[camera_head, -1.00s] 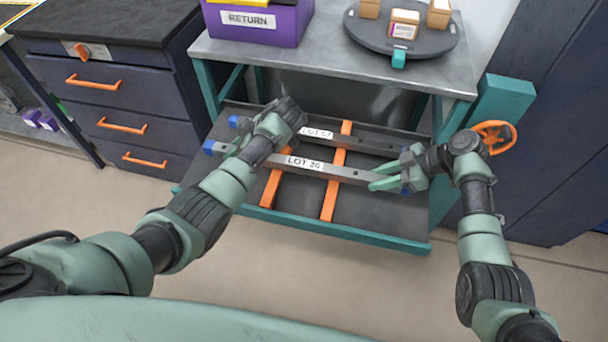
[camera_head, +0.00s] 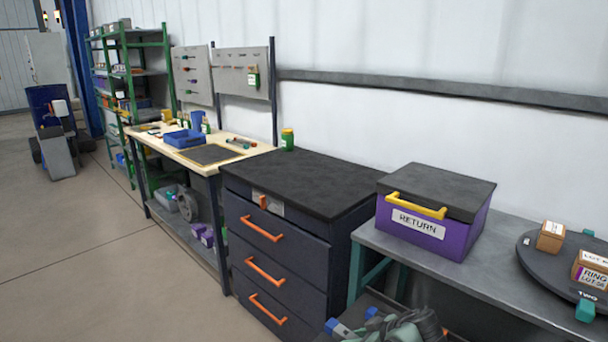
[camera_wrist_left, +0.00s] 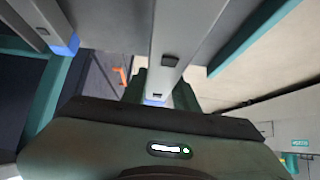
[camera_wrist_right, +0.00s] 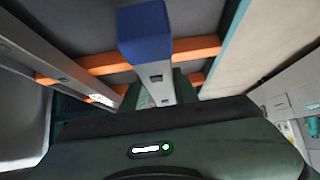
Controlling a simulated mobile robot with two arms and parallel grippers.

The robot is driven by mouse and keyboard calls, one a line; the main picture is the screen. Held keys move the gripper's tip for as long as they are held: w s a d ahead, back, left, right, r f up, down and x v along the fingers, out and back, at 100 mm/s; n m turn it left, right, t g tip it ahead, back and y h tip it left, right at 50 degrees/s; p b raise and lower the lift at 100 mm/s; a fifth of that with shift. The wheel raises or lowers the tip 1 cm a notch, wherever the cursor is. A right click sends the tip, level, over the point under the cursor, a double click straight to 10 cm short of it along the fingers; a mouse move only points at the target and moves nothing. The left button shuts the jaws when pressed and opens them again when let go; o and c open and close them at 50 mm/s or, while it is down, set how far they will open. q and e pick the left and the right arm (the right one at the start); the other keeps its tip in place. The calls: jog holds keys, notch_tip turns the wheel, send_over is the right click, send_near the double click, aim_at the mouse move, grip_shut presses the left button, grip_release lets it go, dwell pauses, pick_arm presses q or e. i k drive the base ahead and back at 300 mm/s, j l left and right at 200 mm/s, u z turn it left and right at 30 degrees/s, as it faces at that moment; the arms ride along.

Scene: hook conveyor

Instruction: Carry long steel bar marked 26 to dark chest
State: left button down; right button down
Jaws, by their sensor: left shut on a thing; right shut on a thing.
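Both my grippers are shut on the long steel bar marked 26, near its two ends. In the left wrist view the grey bar (camera_wrist_left: 187,30) runs into my left gripper (camera_wrist_left: 160,92). In the right wrist view its blue end (camera_wrist_right: 145,32) stands out over my right gripper (camera_wrist_right: 160,92). Its label is not readable now. In the head view my left gripper (camera_head: 405,327) shows only in part at the bottom edge, by a blue bar end (camera_head: 338,328); my right gripper is out of that view. The dark chest (camera_head: 282,250), with a black top (camera_head: 300,180) and orange drawer handles, stands left of the grey table.
A second bar lies beside the held one, seen in the left wrist view (camera_wrist_left: 40,18) and right wrist view (camera_wrist_right: 45,50). Orange rails (camera_wrist_right: 195,47) cross the shelf. A purple RETURN box (camera_head: 430,225) and turntable (camera_head: 565,262) stand on the table (camera_head: 440,268). The chest top is mostly clear.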

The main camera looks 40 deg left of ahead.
aim_at(295, 175)
jog(key=i+j, duration=0.1)
jog(key=j, duration=2.2)
jog(key=i+j, duration=0.15)
jog(key=j, duration=1.05)
